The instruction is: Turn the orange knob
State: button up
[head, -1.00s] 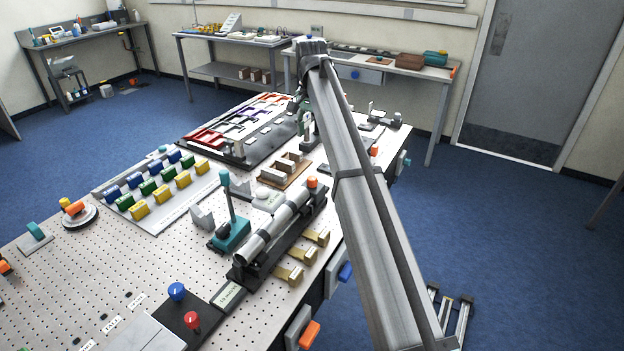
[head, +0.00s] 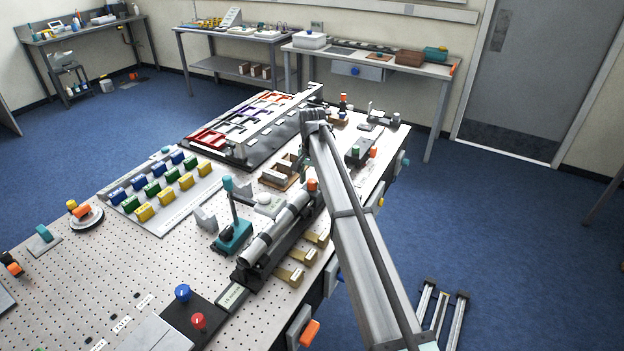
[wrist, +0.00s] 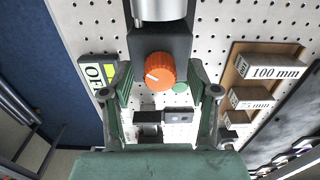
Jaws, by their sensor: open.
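The orange knob (wrist: 160,71) has a ridged rim and a white pointer line. It sits on a dark block at the end of a silver tube, and its top also shows in the head view (head: 312,185). My gripper (wrist: 160,84) is open in the wrist view. Its green fingers stand left and right of the knob in the picture, with a gap on each side. I cannot tell how far the fingertips are from the knob in depth. In the head view my arm hides the gripper.
A label plate (wrist: 97,84) reading "OF", partly covered, lies left of the knob. A wooden tray (wrist: 238,66) with marked blocks lies to the right. Yellow tabs (head: 290,275) and a teal lever (head: 230,205) flank the silver tube (head: 275,228) in the head view.

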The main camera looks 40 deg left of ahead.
jog(key=shift+f, duration=0.35)
jog(key=shift+c, duration=0.4)
grip_shut()
